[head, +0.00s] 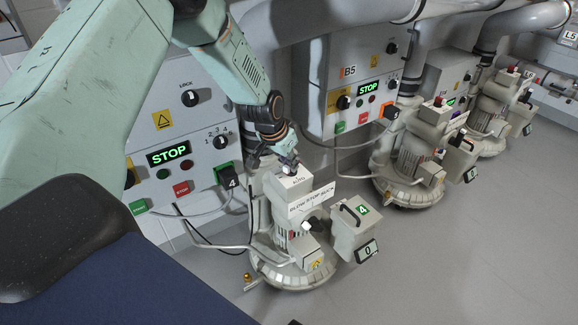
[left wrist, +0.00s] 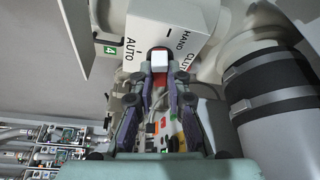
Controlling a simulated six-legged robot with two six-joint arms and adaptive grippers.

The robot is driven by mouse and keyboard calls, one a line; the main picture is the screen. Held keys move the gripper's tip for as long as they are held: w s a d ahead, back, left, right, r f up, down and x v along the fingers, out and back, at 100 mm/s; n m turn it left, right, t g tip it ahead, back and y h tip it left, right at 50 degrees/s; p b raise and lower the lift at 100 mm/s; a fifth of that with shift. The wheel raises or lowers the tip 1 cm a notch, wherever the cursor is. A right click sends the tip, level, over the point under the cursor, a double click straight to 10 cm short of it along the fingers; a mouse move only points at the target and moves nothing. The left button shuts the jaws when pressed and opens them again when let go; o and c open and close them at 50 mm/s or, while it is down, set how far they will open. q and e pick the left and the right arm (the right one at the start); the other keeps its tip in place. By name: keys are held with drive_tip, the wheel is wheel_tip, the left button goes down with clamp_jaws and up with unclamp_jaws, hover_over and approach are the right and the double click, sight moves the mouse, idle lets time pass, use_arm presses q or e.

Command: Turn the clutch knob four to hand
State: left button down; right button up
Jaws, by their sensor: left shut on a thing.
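My left gripper (head: 285,158) reaches down onto the top of the white box on the nearest blower (head: 283,240), beside panel cable tag 4. In the left wrist view, its two fingers (left wrist: 160,80) are closed on both sides of a pale knob (left wrist: 160,61) with a red part at its base. The knob sits on a white box face (left wrist: 190,20) printed AUTO, HAND and part of CLUTCH. The knob lies between the AUTO and HAND marks; its exact pointing is unclear. In the head view, the fingers mostly hide it. My right gripper is not in view.
A control panel (head: 172,125) with a green STOP display stands behind the blower. A box (head: 352,228) with a green 4 label and a 0 display stands to its right. More blowers (head: 408,160) and panel B5 (head: 352,90) stand farther right. Open floor lies in front.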

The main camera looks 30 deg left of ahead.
use_arm(q)
drive_tip(key=shift+w+a+m+h+b, duration=0.1)
drive_tip(key=shift+m+h+b, duration=0.2)
drive_tip(key=shift+m+b, duration=0.4)
drive_tip(key=shift+m, duration=0.4)
drive_tip(key=shift+a+r+m+h+b, duration=0.1)
drive_tip(key=shift+m+h+b, duration=0.3)
drive_tip(key=shift+m, duration=0.1)
drive_tip(key=c, duration=1.3)
unclamp_jaws()
drive_tip(key=v, duration=1.1)
drive_tip(key=shift+r, duration=0.4)
